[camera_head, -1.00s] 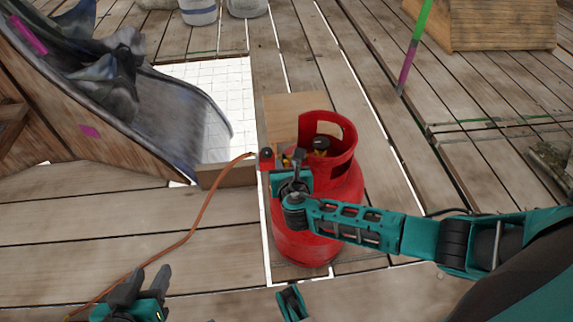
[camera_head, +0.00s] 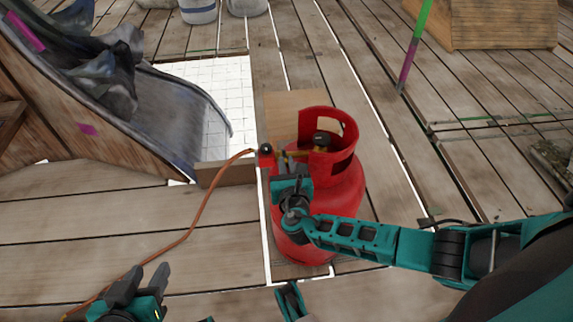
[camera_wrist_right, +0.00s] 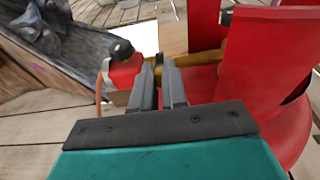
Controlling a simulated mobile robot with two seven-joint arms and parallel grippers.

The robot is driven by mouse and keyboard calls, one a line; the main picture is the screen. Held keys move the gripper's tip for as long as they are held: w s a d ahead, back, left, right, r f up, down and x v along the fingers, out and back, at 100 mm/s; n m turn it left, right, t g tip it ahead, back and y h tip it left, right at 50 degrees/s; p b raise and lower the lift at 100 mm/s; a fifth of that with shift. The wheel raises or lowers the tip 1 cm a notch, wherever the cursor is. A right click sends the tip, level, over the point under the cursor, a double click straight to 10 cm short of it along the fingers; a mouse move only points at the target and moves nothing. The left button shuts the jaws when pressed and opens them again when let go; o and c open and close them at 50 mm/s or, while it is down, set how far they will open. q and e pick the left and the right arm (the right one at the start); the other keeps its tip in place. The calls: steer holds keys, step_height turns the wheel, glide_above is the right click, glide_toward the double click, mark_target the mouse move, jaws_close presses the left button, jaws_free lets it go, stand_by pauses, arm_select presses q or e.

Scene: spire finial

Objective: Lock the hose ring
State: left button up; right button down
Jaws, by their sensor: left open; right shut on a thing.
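The red gas cylinder (camera_head: 338,198) stands upright on the deck with a round collar around its valve (camera_head: 321,139). A red regulator with a black knob (camera_head: 265,156) sits left of the collar, with the orange hose (camera_head: 203,200) running from it. A brass fitting (camera_wrist_right: 205,72) lies between regulator and cylinder. My right gripper (camera_head: 289,166) is at this fitting. In the right wrist view its fingers (camera_wrist_right: 164,80) are close together on the hose ring, which they mostly hide. My left gripper (camera_head: 142,282) is open and empty at the bottom left, well away from the cylinder.
A slide with a wooden side (camera_head: 110,135) and dark cloth stands at the left. A wooden block (camera_head: 226,173) lies beside the cylinder. A green and purple pole (camera_head: 413,50) stands at the upper right. The deck at front left is mostly clear.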

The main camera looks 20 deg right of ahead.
arm_select(q)
steer(key=shift+w, duration=0.1)
arm_select(e)
steer(key=shift+s+f+t+h, duration=0.1)
steer(key=shift+f+t+h, duration=0.1)
steer(key=shift+f+t, duration=0.45)
steer(key=shift+s+f+t+h, duration=0.1)
steer(key=shift+f+t+h, duration=0.15)
steer(key=shift+t, duration=0.7)
arm_select(q)
steer(key=shift+s+f, duration=0.15)
steer(key=shift+s, duration=0.05)
arm_select(e)
steer(key=c, duration=1.2)
jaws_free()
steer(key=shift+o, duration=0.2)
steer(key=shift+r+p, duration=0.4)
steer(key=shift+r, duration=0.15)
arm_select(q)
step_height(320, 180, up, 8)
steer(key=a+p, duration=0.1)
steer(key=p, duration=0.9)
steer(key=shift+s+a+y, duration=0.3)
steer(key=shift+a, duration=0.1)
arm_select(e)
step_height(320, 180, up, 19)
arm_select(q)
steer(key=shift+f, duration=0.1)
